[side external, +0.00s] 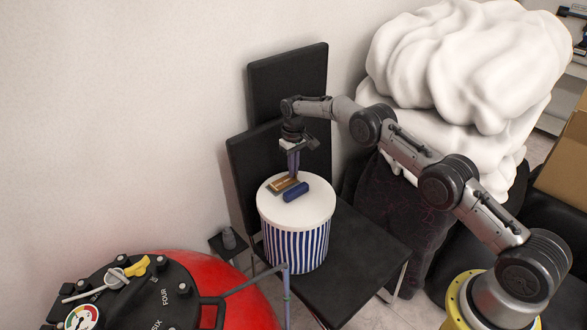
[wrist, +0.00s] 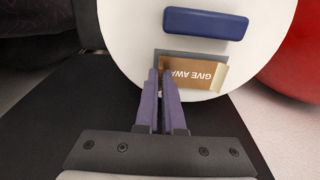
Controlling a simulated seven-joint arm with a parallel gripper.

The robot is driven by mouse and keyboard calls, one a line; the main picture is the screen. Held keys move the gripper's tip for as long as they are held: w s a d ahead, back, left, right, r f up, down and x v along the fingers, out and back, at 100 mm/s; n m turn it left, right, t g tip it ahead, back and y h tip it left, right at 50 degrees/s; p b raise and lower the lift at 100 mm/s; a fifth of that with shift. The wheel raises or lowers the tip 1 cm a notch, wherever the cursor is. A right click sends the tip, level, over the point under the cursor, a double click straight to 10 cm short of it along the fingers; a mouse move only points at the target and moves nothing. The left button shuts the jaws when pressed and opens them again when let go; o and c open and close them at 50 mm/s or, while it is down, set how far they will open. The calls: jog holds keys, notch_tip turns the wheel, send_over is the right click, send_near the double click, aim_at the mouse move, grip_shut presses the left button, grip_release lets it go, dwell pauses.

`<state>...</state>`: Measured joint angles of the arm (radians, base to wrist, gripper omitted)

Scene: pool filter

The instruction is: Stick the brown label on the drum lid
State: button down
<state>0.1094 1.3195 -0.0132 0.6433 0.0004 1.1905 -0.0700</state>
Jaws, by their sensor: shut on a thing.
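The brown label (side external: 282,186) is a flat rectangle with a pale end strip and the letters "GIVE AWA"; the wrist view shows it (wrist: 193,73) just over the lid near its edge. My gripper (side external: 294,178), with its purple fingers (wrist: 160,76), points down and is shut on one end of the label, hiding that end. The white drum lid (side external: 307,212) tops a blue-and-white striped drum (side external: 297,250). A grey patch (wrist: 185,53) shows along one edge of the label. I cannot tell whether the label touches the lid.
A dark blue block (wrist: 206,23) lies on the lid beside the label. The drum stands on a black chair (side external: 355,255) whose backrest (side external: 287,85) rises behind. A red pool filter (side external: 190,275) with a black top is at lower left. White bulky bedding (side external: 460,80) is at the right.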

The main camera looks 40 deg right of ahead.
jog(key=shift+s+f, duration=0.1)
jog(key=shift+f, duration=0.55)
dwell(0.8)
jog(key=c, duration=1)
grip_release()
jog(key=shift+r, duration=0.1)
jog(key=shift+o, duration=0.2)
jog(key=shift+r, duration=0.1)
notch_tip(320, 180, up, 14)
jog(key=shift+f, duration=0.2)
